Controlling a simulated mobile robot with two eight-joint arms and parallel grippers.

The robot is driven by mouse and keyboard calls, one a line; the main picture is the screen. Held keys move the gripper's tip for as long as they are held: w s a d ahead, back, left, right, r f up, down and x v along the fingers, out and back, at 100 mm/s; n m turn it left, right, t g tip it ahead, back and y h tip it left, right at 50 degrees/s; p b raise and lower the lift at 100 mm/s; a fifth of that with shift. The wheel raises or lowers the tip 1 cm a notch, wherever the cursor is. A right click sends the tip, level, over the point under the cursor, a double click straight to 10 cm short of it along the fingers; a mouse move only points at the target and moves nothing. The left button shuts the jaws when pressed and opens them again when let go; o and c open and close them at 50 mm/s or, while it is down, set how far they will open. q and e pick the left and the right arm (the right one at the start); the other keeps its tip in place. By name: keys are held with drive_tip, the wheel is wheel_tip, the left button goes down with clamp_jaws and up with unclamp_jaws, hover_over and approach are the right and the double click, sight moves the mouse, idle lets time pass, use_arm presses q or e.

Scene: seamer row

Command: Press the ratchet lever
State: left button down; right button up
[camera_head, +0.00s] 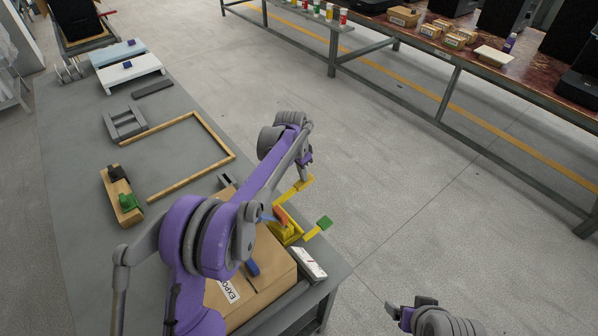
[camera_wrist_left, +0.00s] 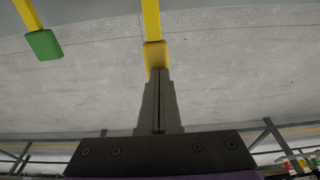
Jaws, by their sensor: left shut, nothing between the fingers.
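A yellow ratchet device (camera_head: 287,233) with an orange part (camera_head: 281,215) sits at the edge of a cardboard box (camera_head: 265,285). One yellow lever reaches out to a yellow pad (camera_head: 304,183); another ends in a green pad (camera_head: 325,222). My left gripper (camera_head: 305,174) is shut and empty at the yellow pad. In the left wrist view, the closed fingertips (camera_wrist_left: 157,72) overlap the yellow pad (camera_wrist_left: 155,54); contact cannot be told. The green pad (camera_wrist_left: 44,44) is left of them. My left arm hides part of the box. My right gripper (camera_head: 392,308) is over the floor, too small to read.
The grey bench (camera_head: 75,190) carries a wooden frame (camera_head: 220,142), a wooden block with a green part (camera_head: 125,202) and a white-topped item (camera_head: 309,263) near the box. Another bench (camera_head: 475,75) stands across the aisle. Floor right of the device is clear.

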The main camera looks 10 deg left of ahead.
sight(307, 182)
use_arm(q)
drive_tip(key=f, duration=0.1)
drive_tip(key=f+g+y, duration=0.1)
drive_tip(key=w+d+f+g, duration=0.1)
drive_tip(key=shift+y, duration=0.4)
drive_tip(key=shift+f+b, duration=0.35)
drive_tip(key=shift+f, duration=0.35)
use_arm(e)
drive_tip(key=shift+d+f, duration=0.2)
drive_tip(key=shift+f, duration=0.25)
use_arm(q)
drive_tip(key=shift+d+f, duration=0.1)
drive_tip(key=shift+f, duration=0.1)
drive_tip(key=shift+r, duration=0.1)
drive_tip(key=r, duration=0.2)
drive_tip(key=r+p, duration=0.2)
drive_tip(key=r, duration=0.1)
drive_tip(key=shift+w+d+r, duration=0.2)
drive_tip(key=shift+w+r, duration=0.1)
wheel_tip(307, 182, up, 9)
drive_tip(key=w, duration=0.1)
drive_tip(key=shift+d+f, duration=0.15)
drive_tip(key=shift+d, duration=0.2)
use_arm(e)
drive_tip(key=w+r, duration=0.2)
drive_tip(key=r, duration=0.1)
drive_tip(key=shift+a+r, duration=0.1)
drive_tip(key=shift+r, duration=0.05)
drive_tip(key=shift+s, duration=0.1)
